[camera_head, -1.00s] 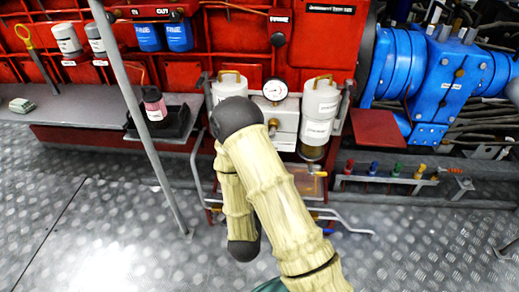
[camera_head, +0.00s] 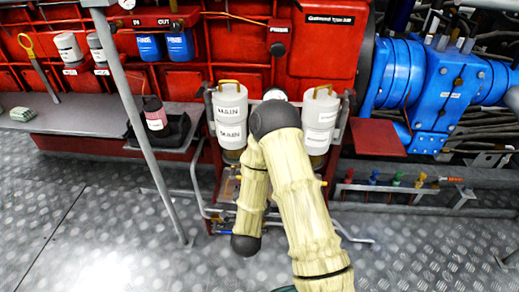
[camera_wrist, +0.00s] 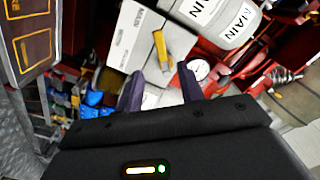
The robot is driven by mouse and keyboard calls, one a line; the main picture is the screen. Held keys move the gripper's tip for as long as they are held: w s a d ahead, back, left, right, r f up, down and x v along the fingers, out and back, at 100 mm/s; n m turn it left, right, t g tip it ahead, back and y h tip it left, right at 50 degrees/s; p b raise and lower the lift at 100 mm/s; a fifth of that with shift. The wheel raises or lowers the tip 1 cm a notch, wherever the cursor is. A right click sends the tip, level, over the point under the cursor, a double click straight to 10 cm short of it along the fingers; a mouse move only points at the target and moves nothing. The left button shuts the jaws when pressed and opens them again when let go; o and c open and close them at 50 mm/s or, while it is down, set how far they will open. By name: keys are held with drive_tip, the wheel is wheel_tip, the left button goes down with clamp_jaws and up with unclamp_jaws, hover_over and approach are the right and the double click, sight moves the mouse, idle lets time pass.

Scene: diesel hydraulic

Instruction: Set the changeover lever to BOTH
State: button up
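A yellow lever (camera_wrist: 162,50) sits on a white block (camera_wrist: 135,45) in the wrist view; I take it to be the changeover lever. The block carries a MAIN label and another label too small to read. My gripper (camera_wrist: 160,86) is open, its two dark fingers apart. The lever shows beyond the gap between the fingertips, with nothing seen held. In the head view my arm covers the block and the gripper. Two white canisters, the left one marked MAIN (camera_head: 230,118) and the right one (camera_head: 320,118), stand on either side of my arm.
A round gauge (camera_wrist: 198,70) is close to the right finger. A dark panel with yellow outlines (camera_wrist: 30,45) is at the wrist view's left. A grey post (camera_head: 150,130) stands left of my arm. Coloured valves (camera_head: 396,178) line a low rail at right.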

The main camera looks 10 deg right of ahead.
drive_tip(key=b+x, duration=0.1)
drive_tip(key=x, duration=1.2)
drive_tip(key=shift+w, duration=0.25)
drive_tip(key=shift+d, duration=0.15)
drive_tip(key=shift+c, duration=0.2)
clamp_jaws()
